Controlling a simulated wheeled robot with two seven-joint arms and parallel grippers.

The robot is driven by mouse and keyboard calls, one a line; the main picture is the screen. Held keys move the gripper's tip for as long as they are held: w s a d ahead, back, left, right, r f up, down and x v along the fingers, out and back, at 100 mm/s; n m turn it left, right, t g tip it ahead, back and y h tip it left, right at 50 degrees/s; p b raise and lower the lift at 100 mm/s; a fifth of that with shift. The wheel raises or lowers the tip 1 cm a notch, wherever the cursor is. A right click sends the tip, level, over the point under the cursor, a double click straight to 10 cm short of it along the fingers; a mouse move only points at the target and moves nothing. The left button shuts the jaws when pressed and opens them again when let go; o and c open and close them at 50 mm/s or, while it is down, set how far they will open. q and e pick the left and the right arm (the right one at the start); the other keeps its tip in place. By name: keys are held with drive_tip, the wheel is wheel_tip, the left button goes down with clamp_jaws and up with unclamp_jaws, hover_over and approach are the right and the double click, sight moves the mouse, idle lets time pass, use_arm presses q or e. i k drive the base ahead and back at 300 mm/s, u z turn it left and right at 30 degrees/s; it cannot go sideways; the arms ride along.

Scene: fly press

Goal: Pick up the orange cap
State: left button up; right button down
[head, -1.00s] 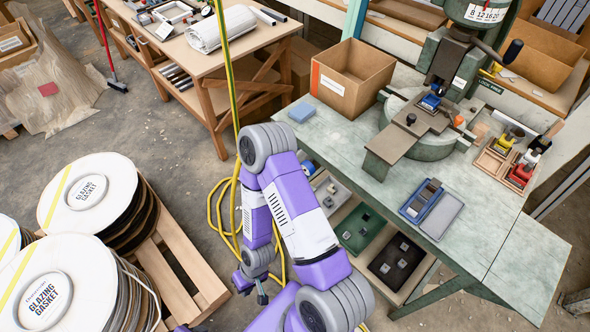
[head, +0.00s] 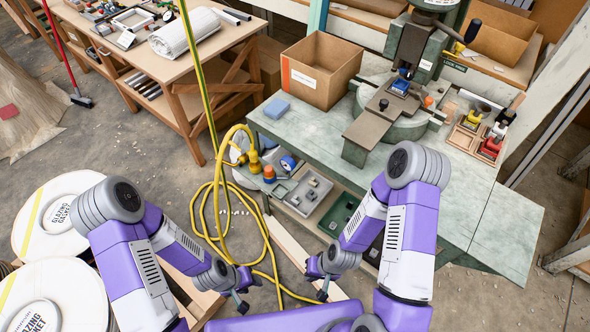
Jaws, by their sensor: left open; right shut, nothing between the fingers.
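A small orange cap-like piece (head: 428,101) sits at the right side of the fly press base (head: 398,128) on the green bench. Another small orange-topped item (head: 269,172) stands on the lower shelf, beside a yellow one; I cannot tell which is the cap. My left gripper (head: 241,300) is open and empty, low over the floor at the centre. My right gripper (head: 323,290) is shut and empty, low in front of the bench. Both grippers are well apart from the orange pieces.
A yellow hose (head: 222,205) lies coiled on the floor. Gasket reels (head: 50,262) fill the lower left.

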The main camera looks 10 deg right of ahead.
sight(268, 168)
drive_tip(key=u, duration=2)
drive_tip(key=k, duration=0.8)
drive_tip(key=z, duration=1.15)
drive_tip(key=i, duration=1.05)
drive_tip(key=z, duration=0.05)
